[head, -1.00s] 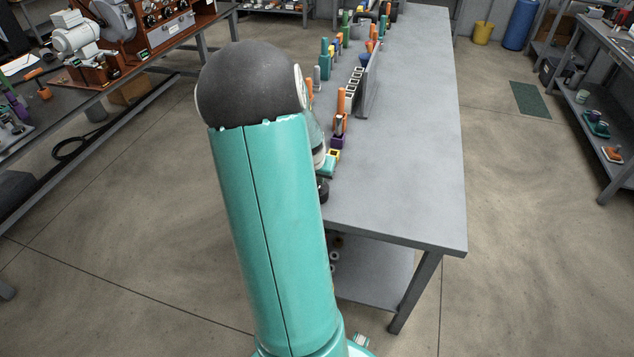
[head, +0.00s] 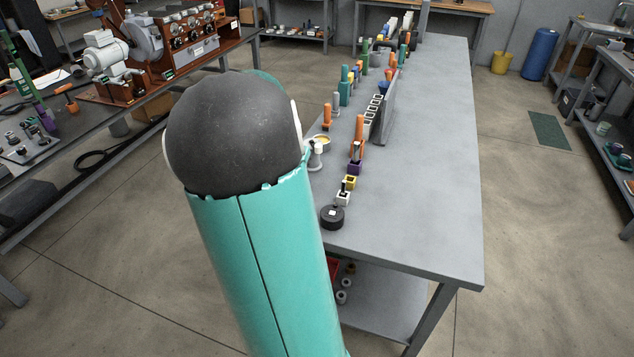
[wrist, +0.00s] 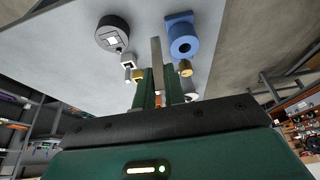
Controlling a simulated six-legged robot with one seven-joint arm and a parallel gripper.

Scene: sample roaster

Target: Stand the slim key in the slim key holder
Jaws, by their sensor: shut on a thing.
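My gripper (wrist: 158,88) has its two dark green fingers shut on a slim grey bar, which I take for the slim key (wrist: 156,58). The bar sticks out beyond the fingertips, over the table's surface as the wrist view shows it. Several small holders stand near it. A white square block with an opening (wrist: 127,61) and a yellow block (wrist: 137,75) are to its left. They also show in the head view as the white block (head: 343,199) and the yellow block (head: 350,183). I cannot tell which one is the slim key holder. My arm hides the gripper in the head view.
A black round piece with a white square (wrist: 112,35) and a blue holder with a round hole (wrist: 183,40) flank the bar. A row of holders runs along the grey table (head: 430,180), beside an upright grey panel (head: 385,112). The table's right side is clear.

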